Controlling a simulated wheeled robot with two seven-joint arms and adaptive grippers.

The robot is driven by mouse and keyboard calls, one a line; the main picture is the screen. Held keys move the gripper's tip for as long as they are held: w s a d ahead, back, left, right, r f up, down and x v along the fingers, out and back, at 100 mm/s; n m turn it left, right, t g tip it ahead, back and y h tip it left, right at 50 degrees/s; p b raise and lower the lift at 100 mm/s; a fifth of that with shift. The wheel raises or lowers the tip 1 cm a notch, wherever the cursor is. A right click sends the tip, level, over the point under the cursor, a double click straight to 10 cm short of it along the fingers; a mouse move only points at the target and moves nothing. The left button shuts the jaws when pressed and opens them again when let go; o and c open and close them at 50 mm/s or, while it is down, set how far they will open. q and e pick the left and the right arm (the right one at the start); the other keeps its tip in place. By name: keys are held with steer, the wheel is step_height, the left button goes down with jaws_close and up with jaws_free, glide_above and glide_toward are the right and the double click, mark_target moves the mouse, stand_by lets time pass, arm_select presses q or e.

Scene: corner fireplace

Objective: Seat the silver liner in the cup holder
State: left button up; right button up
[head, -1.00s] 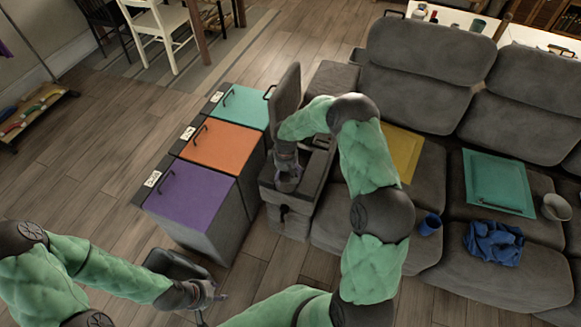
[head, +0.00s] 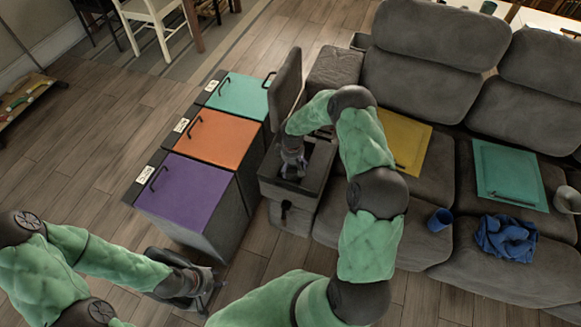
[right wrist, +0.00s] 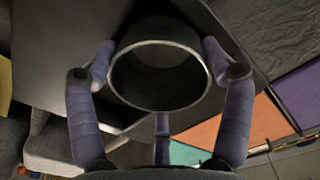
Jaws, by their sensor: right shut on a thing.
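The silver liner (right wrist: 160,78) is a round metal cup with its open mouth facing the right wrist camera. My right gripper (right wrist: 160,82) is shut on it, with purple fingers around its outside. In the head view, my right gripper (head: 292,172) points down into the dark sofa console (head: 276,188), over its front part. The liner is small and mostly covered there. The cup holder is hidden behind the liner and gripper, so I cannot tell whether the liner touches it. My left gripper (head: 206,288) is low at the front, away from the console; its jaw opening is unclear.
A raised console lid (head: 286,85) stands behind my right gripper. Bins with purple (head: 190,190), orange (head: 215,138) and teal lids stand left of the console. The sofa seats hold a yellow panel (head: 402,140), a teal panel (head: 507,172), a blue cup (head: 439,220) and a blue cloth (head: 506,238).

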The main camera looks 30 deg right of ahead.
steer(key=shift+d, duration=0.15)
steer(key=shift+f, duration=0.2)
steer(key=o, duration=1.6)
steer(key=shift+c, duration=0.2)
steer(key=shift+r, duration=0.2)
step_height(320, 180, up, 12)
steer(key=p, duration=0.4)
steer(key=s+a+f+m+y, duration=0.1)
steer(key=s+a+f+y, duration=0.1)
steer(key=s+a+f, duration=0.45)
steer(key=s+a+f+m+y, duration=0.1)
steer(key=s+a+f, duration=0.15)
steer(key=a, duration=0.65)
steer(key=s+a+m, duration=0.2)
steer(key=s+a, duration=0.1)
steer(key=s, duration=0.5)
steer(key=s+a+f+m+y, duration=0.1)
steer(key=s+a+m, duration=0.1)
steer(key=s+a, duration=0.2)
steer(key=s, duration=0.3)
steer(key=shift+s+a+m, duration=0.25)
steer(key=shift+s+m, duration=0.1)
steer(key=shift+m, duration=0.05)
steer(key=shift+f, duration=0.1)
